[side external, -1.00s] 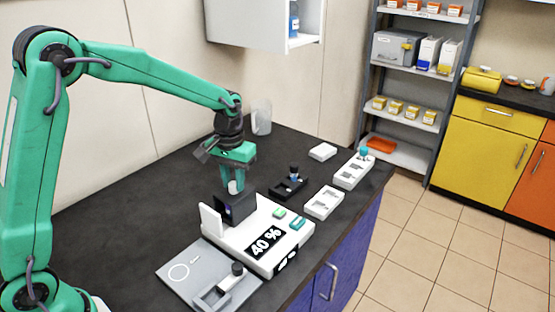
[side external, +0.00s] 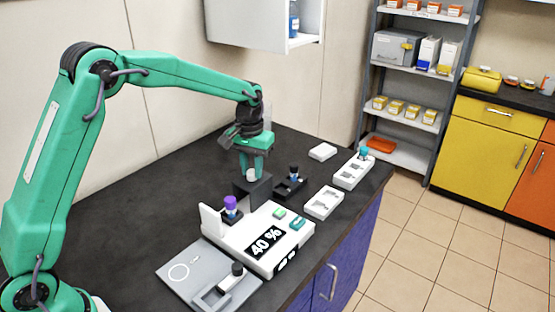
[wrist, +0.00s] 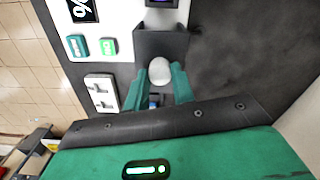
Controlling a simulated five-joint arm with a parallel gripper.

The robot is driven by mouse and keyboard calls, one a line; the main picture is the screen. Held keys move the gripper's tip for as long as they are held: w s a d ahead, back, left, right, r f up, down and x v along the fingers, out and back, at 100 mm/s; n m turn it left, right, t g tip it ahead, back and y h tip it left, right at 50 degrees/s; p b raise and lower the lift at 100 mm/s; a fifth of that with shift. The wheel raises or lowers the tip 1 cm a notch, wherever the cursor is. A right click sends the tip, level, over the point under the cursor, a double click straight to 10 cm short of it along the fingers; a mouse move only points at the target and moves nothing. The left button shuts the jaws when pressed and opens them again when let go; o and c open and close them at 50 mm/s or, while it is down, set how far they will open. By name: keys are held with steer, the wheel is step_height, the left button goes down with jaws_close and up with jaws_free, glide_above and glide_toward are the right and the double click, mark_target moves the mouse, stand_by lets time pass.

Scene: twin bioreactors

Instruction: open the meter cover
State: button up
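The meter (side external: 222,232) is a white device on the bench with a black "40 %" display; it shows partly in the wrist view (wrist: 122,15). Its cover (side external: 256,191) is a dark grey box with a pale round knob (wrist: 160,72). The cover is at the meter's back end, clear of the well. A purple-capped vial (side external: 231,203) stands exposed in the meter. My gripper (side external: 253,174) is over the cover, its green fingers (wrist: 162,76) closed on either side of the knob. The fingers' contact with the knob is partly hidden.
A black holder with a dark-capped vial (side external: 291,184) stands right of the cover. White trays (side external: 324,203) (side external: 353,170) lie farther right. A grey plate (side external: 183,272) with a clamp-like piece lies in front of the meter. The bench at left is clear.

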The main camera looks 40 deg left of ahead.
steer(key=o, duration=0.4)
steer(key=shift+r, duration=0.15)
steer(key=shift+r, duration=3.8)
